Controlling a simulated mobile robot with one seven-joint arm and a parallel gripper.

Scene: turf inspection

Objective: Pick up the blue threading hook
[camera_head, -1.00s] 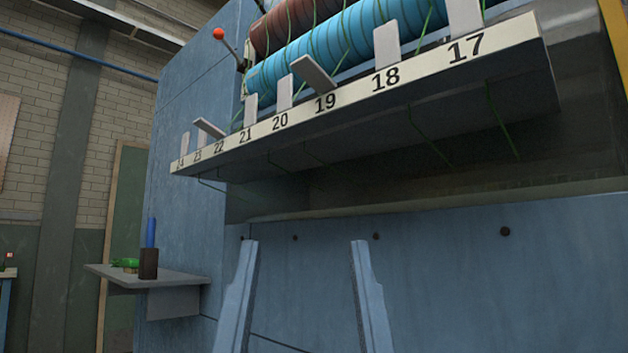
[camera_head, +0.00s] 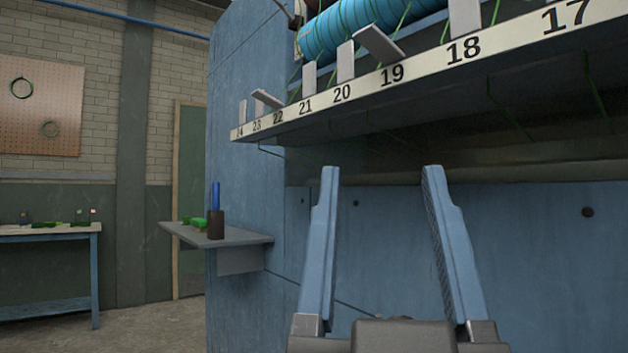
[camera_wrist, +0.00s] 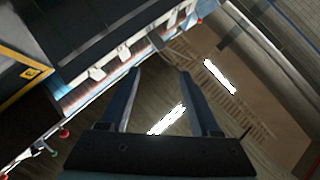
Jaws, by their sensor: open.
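What looks like the blue threading hook (camera_head: 215,196) stands upright in a dark holder (camera_head: 216,224) on a small grey shelf (camera_head: 254,239), left of centre in the head view. Only its blue upper part shows; its lower end is hidden in the holder. My gripper (camera_head: 383,172) is open and empty, to the right of the shelf and nearer the camera, in front of the blue machine panel. The wrist view shows my gripper (camera_wrist: 158,70) with its fingers apart and nothing between them. I cannot make out the hook in that view.
Green items (camera_head: 197,223) lie on the shelf beside the holder. A numbered rail (camera_head: 420,70) with upright and tilted grey tabs overhangs the blue machine (camera_head: 520,240). A workbench (camera_head: 50,231) stands at far left below a pegboard (camera_head: 40,105). Bare floor shows between bench and machine.

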